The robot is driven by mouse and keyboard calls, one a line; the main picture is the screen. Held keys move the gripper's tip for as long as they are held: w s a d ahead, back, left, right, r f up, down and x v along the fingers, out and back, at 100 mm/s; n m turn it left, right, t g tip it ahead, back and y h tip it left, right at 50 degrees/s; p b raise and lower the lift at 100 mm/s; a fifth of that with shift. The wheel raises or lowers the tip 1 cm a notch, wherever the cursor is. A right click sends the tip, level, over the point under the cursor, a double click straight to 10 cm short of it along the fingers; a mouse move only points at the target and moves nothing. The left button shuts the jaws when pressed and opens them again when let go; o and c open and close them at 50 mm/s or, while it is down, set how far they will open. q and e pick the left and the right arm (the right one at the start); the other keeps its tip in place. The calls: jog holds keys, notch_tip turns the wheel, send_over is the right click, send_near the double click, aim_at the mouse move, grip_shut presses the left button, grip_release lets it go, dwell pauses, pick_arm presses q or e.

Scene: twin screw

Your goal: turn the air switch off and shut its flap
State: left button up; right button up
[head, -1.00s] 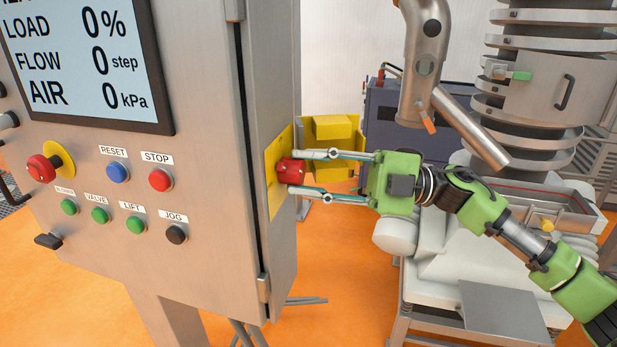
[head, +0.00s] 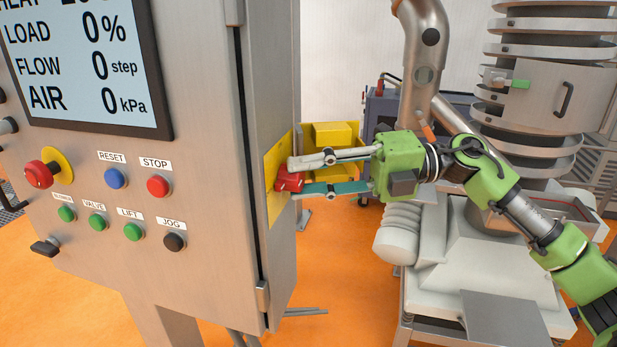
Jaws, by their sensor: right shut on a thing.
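The air switch is a red knob (head: 287,181) on a yellow plate (head: 273,190) on the right side wall of the steel cabinet. My right gripper (head: 294,178) comes in from the right with one finger above and one below the knob, shut on it. The fingers hide part of the knob. A yellow flap (head: 333,134) with a raised box-like middle stands open behind the gripper, at the far edge of the plate. My left gripper is out of view.
The cabinet front (head: 205,220) carries a screen (head: 85,65) reading AIR 0 kPa, several push buttons and a red emergency knob (head: 40,174). Steel pipework (head: 425,50) and a ribbed machine column (head: 550,85) stand at the right. Orange floor shows below the gripper.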

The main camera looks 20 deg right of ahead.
dwell(0.4)
jog(key=o, duration=1.1)
jog(key=shift+d, duration=0.35)
jog(key=v, duration=1.1)
jog(key=shift+s+d, duration=0.1)
jog(key=shift+d, duration=0.05)
